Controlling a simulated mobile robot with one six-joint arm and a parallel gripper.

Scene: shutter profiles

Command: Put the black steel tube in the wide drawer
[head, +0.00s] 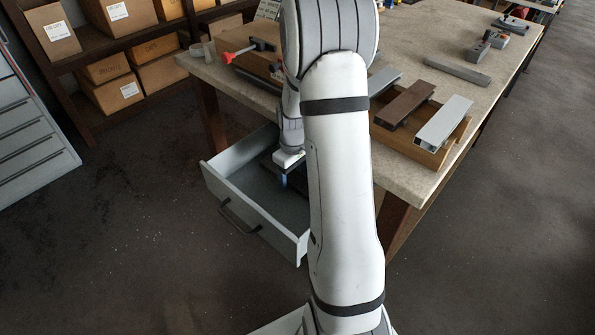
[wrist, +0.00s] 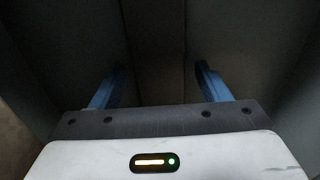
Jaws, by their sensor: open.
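The wide drawer (head: 228,195) is pulled out below the table, grey with a dark handle on its front. My gripper (head: 284,180) reaches down into it, with a blue finger showing and the rest partly behind my arm. In the wrist view my gripper (wrist: 161,70) is open, its two blue fingers apart. A dark long strip (wrist: 157,60) runs between and beyond the fingers, apart from both; it looks like the black steel tube lying in the drawer, but the view is dim. In the head view my arm hides part of the drawer's inside.
The stone-topped table (head: 448,95) holds a wooden tray (head: 428,155) with a brown profile (head: 405,104) and a silver profile (head: 444,122). A grey bar (head: 457,72) and a red-handled clamp (head: 240,52) lie on it. Shelves with cardboard boxes (head: 118,92) stand at the left.

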